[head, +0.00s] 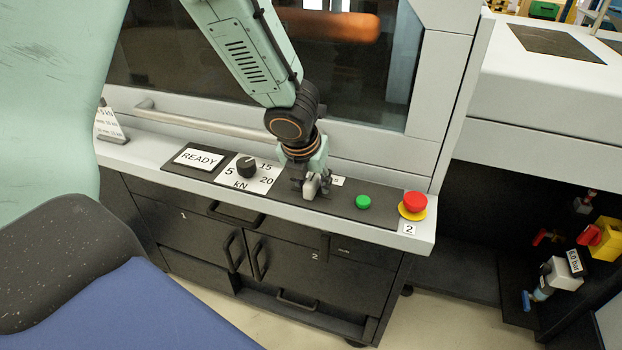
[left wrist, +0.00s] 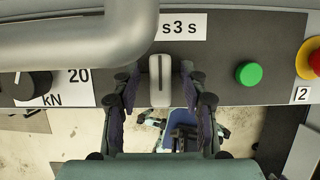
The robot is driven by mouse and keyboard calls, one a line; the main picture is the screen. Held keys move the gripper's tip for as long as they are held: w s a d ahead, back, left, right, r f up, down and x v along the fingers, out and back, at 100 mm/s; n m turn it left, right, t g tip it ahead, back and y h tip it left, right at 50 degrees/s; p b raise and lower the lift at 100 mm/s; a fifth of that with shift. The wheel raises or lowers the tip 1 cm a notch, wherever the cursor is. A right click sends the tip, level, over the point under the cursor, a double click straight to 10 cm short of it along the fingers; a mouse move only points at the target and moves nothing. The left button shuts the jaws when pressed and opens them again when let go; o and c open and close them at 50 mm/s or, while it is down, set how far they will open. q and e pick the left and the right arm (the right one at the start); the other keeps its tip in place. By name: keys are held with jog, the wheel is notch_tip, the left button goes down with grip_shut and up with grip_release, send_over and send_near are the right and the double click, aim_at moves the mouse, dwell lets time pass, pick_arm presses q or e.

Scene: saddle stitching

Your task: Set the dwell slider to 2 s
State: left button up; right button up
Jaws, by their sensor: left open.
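The dwell slider's light grey knob (left wrist: 160,82) stands on the dark panel strip, just below a white label (left wrist: 183,27) whose visible part reads "s3 s". A grey bar covers the label's left part in the left wrist view, so I cannot read the knob's setting. My left gripper (left wrist: 161,112) is open, with one finger on each side of the knob and visible gaps between. In the head view the left gripper (head: 312,192) hangs over the panel and hides most of the slider and its label. My right gripper is not in view.
Right of the slider are a green button (head: 363,202) and a red emergency button (head: 414,202) on a yellow base. To the left are a black kN dial (head: 246,166) and a READY sign (head: 198,159). A handrail (head: 207,123) runs behind the panel.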

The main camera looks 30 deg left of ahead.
pick_arm(q)
jog(key=shift+s+d+r, duration=0.1)
jog(key=shift+r, duration=0.15)
jog(key=a+v, duration=0.1)
jog(key=v, duration=1)
jog(key=shift+d+r, duration=0.15)
jog(key=shift+d, duration=0.3)
jog(key=shift+s+r, duration=0.1)
jog(key=shift+s, duration=0.1)
jog(key=shift+w, duration=0.1)
